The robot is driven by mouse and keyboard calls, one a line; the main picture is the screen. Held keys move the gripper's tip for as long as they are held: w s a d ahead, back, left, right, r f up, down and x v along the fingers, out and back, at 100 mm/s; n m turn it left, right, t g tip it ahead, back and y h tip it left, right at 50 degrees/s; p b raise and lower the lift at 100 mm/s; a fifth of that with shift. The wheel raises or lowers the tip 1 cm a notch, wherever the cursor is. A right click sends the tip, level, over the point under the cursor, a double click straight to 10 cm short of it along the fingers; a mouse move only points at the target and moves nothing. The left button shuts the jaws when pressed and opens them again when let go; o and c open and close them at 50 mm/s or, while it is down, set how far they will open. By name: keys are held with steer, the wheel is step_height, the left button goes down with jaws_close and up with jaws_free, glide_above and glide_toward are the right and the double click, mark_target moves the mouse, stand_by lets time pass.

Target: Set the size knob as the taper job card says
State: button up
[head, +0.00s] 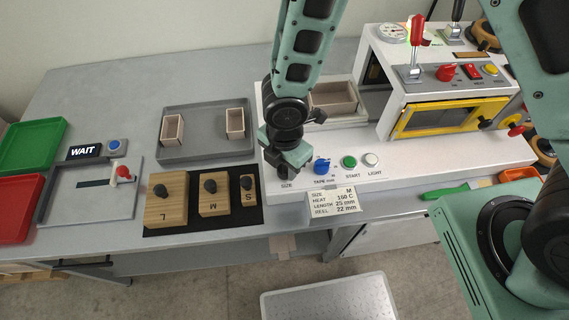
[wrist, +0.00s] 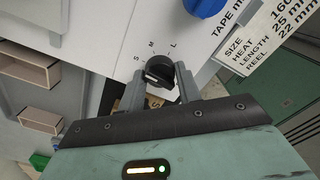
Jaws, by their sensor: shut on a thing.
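My gripper (head: 287,166) points down at the front left of the white machine panel, over the SIZE label. In the wrist view its fingers (wrist: 160,82) are shut on the black size knob (wrist: 157,70), one on each side. The letters S, M and L are printed in an arc around the knob's far side. A pale mark shows on the knob, but I cannot tell surely which letter it points to. The knob is hidden behind my gripper in the head view. The job card (head: 334,202) hangs on the panel's front edge and reads SIZE M.
The blue tape knob (head: 321,166), green START button (head: 349,161) and white LIGHT button (head: 371,159) sit right of my gripper. Wooden blocks L, M and S (head: 214,193) stand on a black mat to the left. Behind them is a grey tray (head: 205,152) with two small boxes.

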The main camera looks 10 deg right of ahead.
steer(key=m+b, duration=0.2)
steer(key=m, duration=0.2)
steer(key=shift+m+b, duration=0.75)
steer(key=shift+m, duration=1.15)
steer(key=o, duration=1)
step_height(320, 180, up, 18)
steer(key=shift+f, duration=0.25)
